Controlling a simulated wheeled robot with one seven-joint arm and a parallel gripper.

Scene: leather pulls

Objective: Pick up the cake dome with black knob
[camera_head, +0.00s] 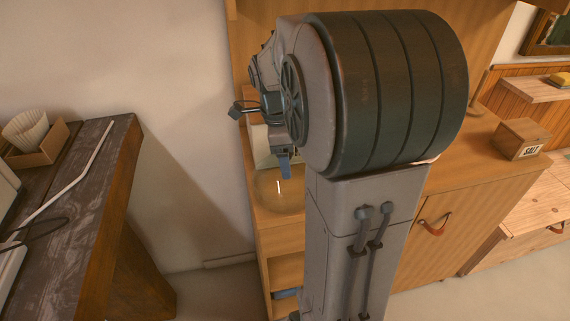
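A rounded, see-through shape with a bright highlight (278,190) stands on the wooden cabinet's left end; it may be the cake dome. I see no black knob on it, and its upper part is hidden behind my arm. My own large grey and dark green arm fills the middle of the view. The end of my arm, with my gripper (284,165), seems to be just above this shape, mostly hidden by my arm links. I cannot make out its fingers or whether it touches anything.
A wooden salt box (521,139) sits on the cabinet top (466,150) at the right. A dark wooden table (85,175) at the left holds a box of paper filters (28,135) and a cable. Open floor (215,290) lies between table and cabinet.

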